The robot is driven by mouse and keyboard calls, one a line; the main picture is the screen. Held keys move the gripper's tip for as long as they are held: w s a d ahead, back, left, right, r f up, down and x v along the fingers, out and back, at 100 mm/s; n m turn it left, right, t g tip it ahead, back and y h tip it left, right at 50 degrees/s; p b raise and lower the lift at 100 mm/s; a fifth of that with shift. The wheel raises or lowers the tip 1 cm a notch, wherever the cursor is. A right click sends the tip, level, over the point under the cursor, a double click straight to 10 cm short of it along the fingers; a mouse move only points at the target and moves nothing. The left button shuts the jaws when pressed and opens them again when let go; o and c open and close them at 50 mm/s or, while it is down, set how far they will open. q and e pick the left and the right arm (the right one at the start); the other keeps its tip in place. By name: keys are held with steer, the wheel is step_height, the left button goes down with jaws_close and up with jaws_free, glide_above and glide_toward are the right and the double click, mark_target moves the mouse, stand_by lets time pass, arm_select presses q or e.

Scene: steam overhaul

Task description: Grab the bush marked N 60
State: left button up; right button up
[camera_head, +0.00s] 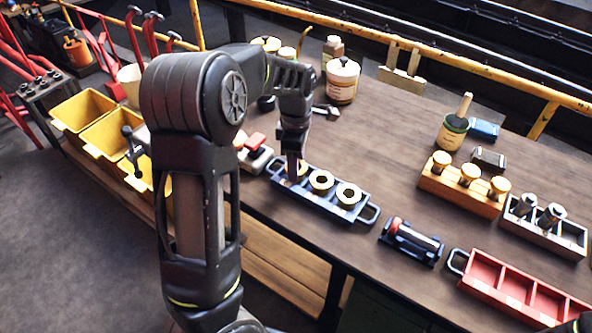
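A blue tray (325,204) with a handle at its end holds several brass-coloured ring-shaped bushes in a row. The right bush (348,194) and the middle bush (320,182) show clearly, with dark holes facing up. The left bush (302,168) is partly hidden by my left gripper (292,178), which points down over that end of the tray. Whether its fingers are apart or closed on the left bush cannot be told. No N 60 mark is legible on any bush.
A labelled jar (342,80) stands behind. Yellow bins (85,108) are at the left. The middle tabletop is clear.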

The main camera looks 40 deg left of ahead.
arm_select(q)
jaws_close()
stand_by(0.3)
stand_by(0.3)
steer(key=shift+w+r, duration=0.1)
steer(key=shift+r, duration=0.5)
step_height(320, 180, up, 9)
steer(key=b, duration=0.1)
steer(key=shift+f, duration=0.1)
